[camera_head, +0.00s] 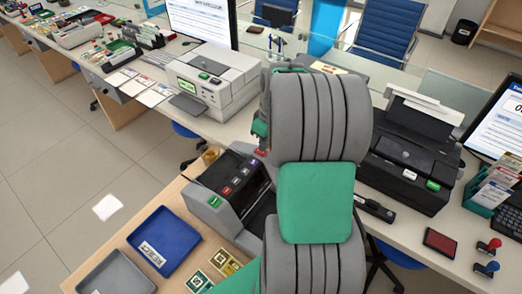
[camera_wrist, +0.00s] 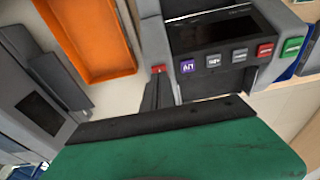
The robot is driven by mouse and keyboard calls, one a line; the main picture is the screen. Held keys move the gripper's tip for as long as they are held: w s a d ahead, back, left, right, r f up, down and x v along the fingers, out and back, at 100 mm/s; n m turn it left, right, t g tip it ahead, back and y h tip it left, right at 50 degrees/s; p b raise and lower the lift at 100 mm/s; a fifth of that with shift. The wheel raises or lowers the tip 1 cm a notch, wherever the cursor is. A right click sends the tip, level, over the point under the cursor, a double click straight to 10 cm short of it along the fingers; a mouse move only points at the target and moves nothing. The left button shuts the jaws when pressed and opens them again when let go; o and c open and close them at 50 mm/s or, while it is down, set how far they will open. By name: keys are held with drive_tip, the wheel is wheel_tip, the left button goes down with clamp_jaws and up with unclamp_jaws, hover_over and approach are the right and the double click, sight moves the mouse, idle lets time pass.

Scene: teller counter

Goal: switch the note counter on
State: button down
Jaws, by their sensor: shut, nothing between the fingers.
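The note counter (camera_head: 232,190) is a grey and black machine on the wooden counter, left of my arm. In the wrist view its front (camera_wrist: 222,50) shows a dark display and a row of purple, grey, red and green buttons. A small red switch-like piece (camera_wrist: 158,69) sits at its left side, by my fingertips. My gripper (camera_wrist: 158,78) is shut and empty, its dark fingers pointing at that red piece. I cannot tell whether they touch. In the head view my arm hides the fingers and part of the counter.
A blue reject tray (camera_head: 165,240), a grey tray (camera_head: 115,274) and banded notes (camera_head: 222,262) lie in front of the counter. A grey printer-like machine (camera_head: 212,80) stands behind. A black printer (camera_head: 408,170) stands right of my arm. An orange tray (camera_wrist: 95,40) shows in the wrist view.

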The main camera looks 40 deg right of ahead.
drive_tip(key=shift+f+b, duration=0.6)
drive_tip(key=shift+f, duration=0.25)
drive_tip(key=shift+r, duration=0.1)
wheel_tip(320, 180, up, 7)
drive_tip(key=p, duration=0.4)
idle(0.4)
